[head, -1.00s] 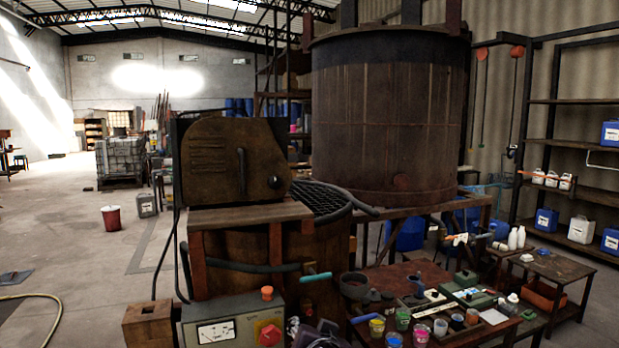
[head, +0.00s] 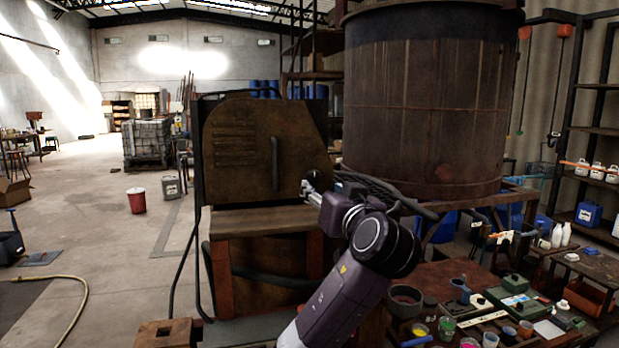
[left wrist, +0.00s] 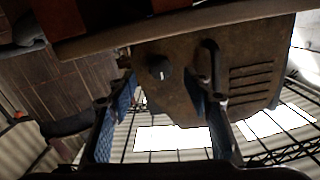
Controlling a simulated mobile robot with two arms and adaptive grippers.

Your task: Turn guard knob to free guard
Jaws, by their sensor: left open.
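The guard (head: 238,150) is a rusty brown metal cover with louvre slots and a vertical bar handle (head: 275,160), and it is down over the machine. The guard also fills the upper part of the left wrist view (left wrist: 180,88). The guard knob (left wrist: 158,68) is small, dark and round, with a light mark. My left gripper (head: 308,188) is at the guard's lower right corner and hides the knob in the head view. In the left wrist view its blue-padded fingers (left wrist: 160,80) are open, with the knob showing between and beyond them. My right gripper is out of view.
A wooden ledge (head: 262,220) runs just below the guard. A table of colour pots and tools (head: 470,270) is at the lower right. Open floor lies at left.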

